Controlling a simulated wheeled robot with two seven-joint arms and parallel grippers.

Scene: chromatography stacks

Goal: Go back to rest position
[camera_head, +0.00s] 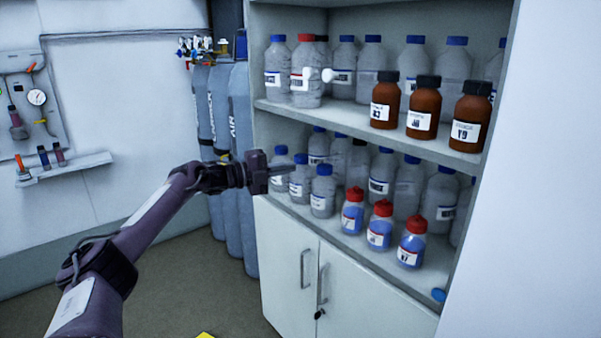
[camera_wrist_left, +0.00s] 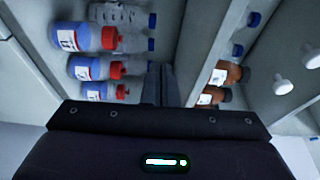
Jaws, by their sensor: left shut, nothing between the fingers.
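My left gripper (camera_head: 283,169) reaches in from the left in the head view. It is level with the lower open shelf, in front of its left-hand bottles. Its fingers are shut and hold nothing. In the left wrist view the closed fingers (camera_wrist_left: 162,85) point toward the shelving, between the red-capped blue bottles (camera_wrist_left: 88,67) and the brown bottles (camera_wrist_left: 220,82). My right gripper shows in neither view.
The cabinet (camera_head: 289,255) has an upper shelf with clear bottles and brown bottles (camera_head: 424,108). The lower shelf holds clear bottles and red-capped blue bottles (camera_head: 380,226). Grey gas cylinders (camera_head: 240,110) stand left of it. A wall ledge (camera_head: 67,168) is at far left.

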